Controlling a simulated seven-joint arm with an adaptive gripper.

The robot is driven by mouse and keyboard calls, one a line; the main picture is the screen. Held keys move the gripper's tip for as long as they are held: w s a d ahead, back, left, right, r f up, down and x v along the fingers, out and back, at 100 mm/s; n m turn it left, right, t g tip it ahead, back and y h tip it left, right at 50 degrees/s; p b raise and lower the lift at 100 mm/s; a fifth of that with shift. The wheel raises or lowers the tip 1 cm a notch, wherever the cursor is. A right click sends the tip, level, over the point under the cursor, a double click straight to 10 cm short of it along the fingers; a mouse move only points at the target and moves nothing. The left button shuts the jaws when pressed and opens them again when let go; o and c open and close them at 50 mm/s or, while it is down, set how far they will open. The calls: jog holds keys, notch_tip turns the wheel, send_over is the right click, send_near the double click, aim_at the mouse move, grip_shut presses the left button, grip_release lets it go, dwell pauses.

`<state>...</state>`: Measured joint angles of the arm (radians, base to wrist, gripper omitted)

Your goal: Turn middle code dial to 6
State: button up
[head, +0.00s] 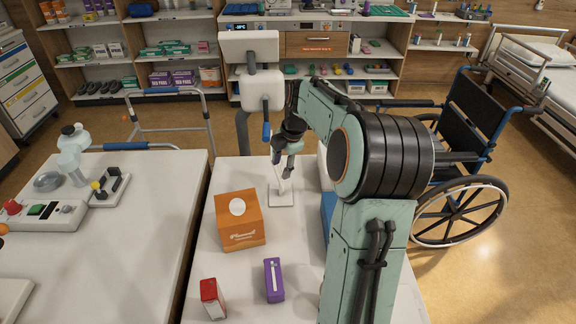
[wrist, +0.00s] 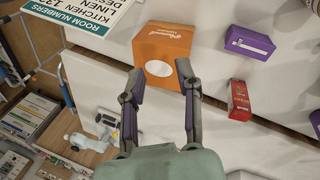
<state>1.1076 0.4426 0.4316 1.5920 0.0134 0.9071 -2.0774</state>
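I cannot make out any code dial in either view. My gripper (head: 287,170) is above the far part of the white table, over a small white base plate (head: 281,199). In the wrist view my gripper (wrist: 160,78) has its two dark fingers spread wide, with nothing between them. The fingertips point toward an orange box, which appears beyond them. A blue object (head: 327,212) stands mostly hidden behind my arm in the head view, so I cannot tell whether it carries dials.
The orange box (head: 239,222), purple box (head: 274,280) and red-and-white box (head: 212,298) stand on the white table (head: 245,307). A sign (wrist: 80,12) headed ROOM NUMBERS shows in the wrist view. A control panel (head: 40,214) lies on the left table. A wheelchair (head: 470,150) stands to the right.

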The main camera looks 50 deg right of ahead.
jog(key=s+d+f+g, duration=0.1)
jog(key=s+d+f, duration=0.2)
jog(key=s+d, duration=0.2)
jog(key=s+d+f+g, duration=0.1)
jog(key=s+d+f, duration=0.2)
jog(key=s+d, duration=0.2)
jog(key=s+d+f+g, duration=0.1)
jog(key=s+d+f, duration=0.2)
jog(key=s, duration=0.7)
jog(key=shift+d+f, duration=0.25)
jog(key=shift+d, duration=0.9)
jog(key=shift+s+f, duration=0.55)
jog(key=shift+s, duration=0.1)
notch_tip(320, 180, down, 6)
jog(key=shift+w, duration=0.1)
jog(key=shift+f, duration=0.35)
grip_shut()
